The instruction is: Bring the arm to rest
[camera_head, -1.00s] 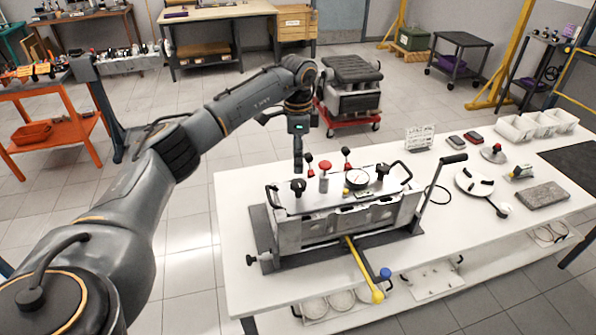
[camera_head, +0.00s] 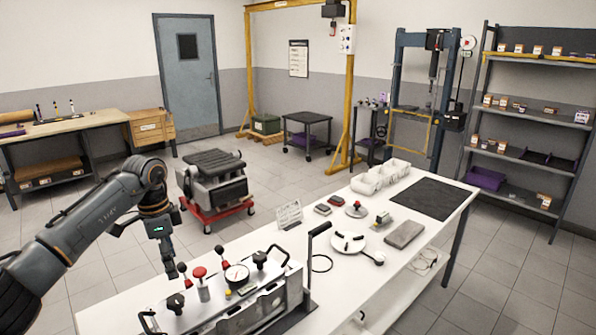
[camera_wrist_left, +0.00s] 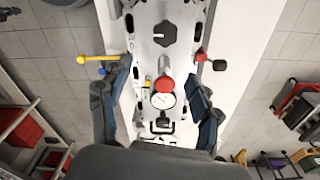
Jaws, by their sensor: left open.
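My left arm comes in from the left in the head view. Its gripper (camera_head: 170,266) points down above the far left part of the engine fixture (camera_head: 276,298) on the white bench. In the left wrist view the two fingers of the left gripper (camera_wrist_left: 158,112) are spread wide, with nothing held between them. Between and below them show the fixture's plate, a red knob (camera_wrist_left: 163,84) and a round dial gauge (camera_wrist_left: 163,101). The dial gauge also shows in the head view (camera_head: 237,275), beside red and black knobs. My right gripper is in neither view.
The white bench (camera_head: 122,304) holds white bins (camera_head: 380,176), a dark mat (camera_head: 423,197), a round plate (camera_head: 347,243) and a grey block (camera_head: 404,234). An engine on a red stand (camera_head: 214,212) is behind my arm. Shelves (camera_head: 535,102) stand at the far right.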

